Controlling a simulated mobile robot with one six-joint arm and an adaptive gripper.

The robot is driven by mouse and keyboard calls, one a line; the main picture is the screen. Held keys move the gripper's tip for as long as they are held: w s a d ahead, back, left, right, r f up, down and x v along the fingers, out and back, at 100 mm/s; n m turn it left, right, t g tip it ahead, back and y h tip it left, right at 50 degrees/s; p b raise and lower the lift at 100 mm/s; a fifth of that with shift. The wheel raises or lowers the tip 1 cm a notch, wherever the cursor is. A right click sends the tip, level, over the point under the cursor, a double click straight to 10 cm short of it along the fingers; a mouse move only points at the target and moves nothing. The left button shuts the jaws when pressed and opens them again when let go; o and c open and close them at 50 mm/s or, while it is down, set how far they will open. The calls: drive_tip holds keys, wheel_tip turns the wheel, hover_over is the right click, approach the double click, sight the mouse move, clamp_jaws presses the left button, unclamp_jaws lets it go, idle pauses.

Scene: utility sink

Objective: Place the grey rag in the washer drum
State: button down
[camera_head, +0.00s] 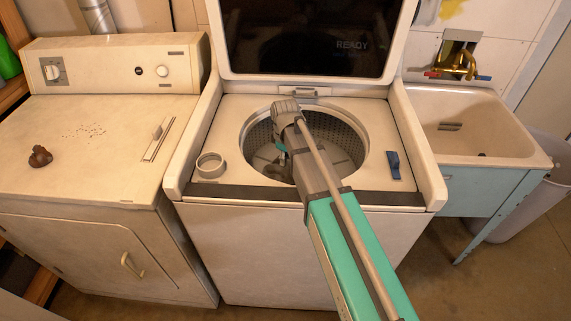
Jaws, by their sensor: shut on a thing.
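The top-load washer (185,150) stands in the middle with its dark-glass lid raised. Its round drum (352,130) is open, with a perforated metal wall. My arm reaches in from the lower right, and my gripper (271,162) points down into the left part of the drum opening. My gripper is shut on a grey thing, taken as the grey rag (267,155), though its outline is hard to separate from the fingers and the grey drum interior. My arm hides part of the opening and the drum's middle.
A pale ring-shaped cup (210,165) and a blue object (394,165) sit on the washer's top, left and right of the opening. A dryer (95,190) with a brown lump (40,156) stands left. A utility sink (480,115) with a brass faucet (455,66) stands right.

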drive_tip(key=shift+f+b, duration=0.35)
drive_tip(key=shift+f, duration=0.35)
drive_tip(key=shift+f, duration=0.1)
drive_tip(key=shift+c, duration=2.2)
unclamp_jaws()
drive_tip(key=shift+r, duration=0.2)
wheel_tip(320, 180, up, 12)
drive_tip(key=p, duration=1.2)
